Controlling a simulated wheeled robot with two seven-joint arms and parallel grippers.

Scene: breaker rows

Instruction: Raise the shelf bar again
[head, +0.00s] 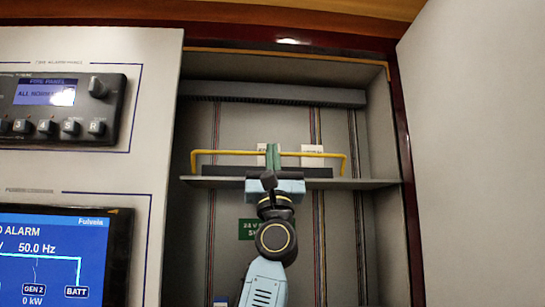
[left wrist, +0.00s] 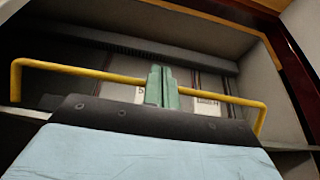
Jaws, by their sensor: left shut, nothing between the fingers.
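The shelf bar is a yellow rail (head: 222,152) with bent-down ends, standing up at the front of a grey shelf (head: 366,184) inside an open cabinet. It also shows in the left wrist view (left wrist: 85,72), running across the picture. My left gripper (head: 272,156) has its green fingers pressed together, with nothing between them. In the left wrist view the shut fingers (left wrist: 162,86) cover the middle of the bar. I cannot tell whether they touch it. My right gripper is in neither view.
A dark slotted strip (head: 275,94) crosses the cabinet's back above the bar. White labels (head: 313,154) sit behind the bar, and a green sign (head: 247,229) is below the shelf. A fire panel (head: 62,105) and a blue screen (head: 55,255) are at left. Cabinet walls stand on both sides.

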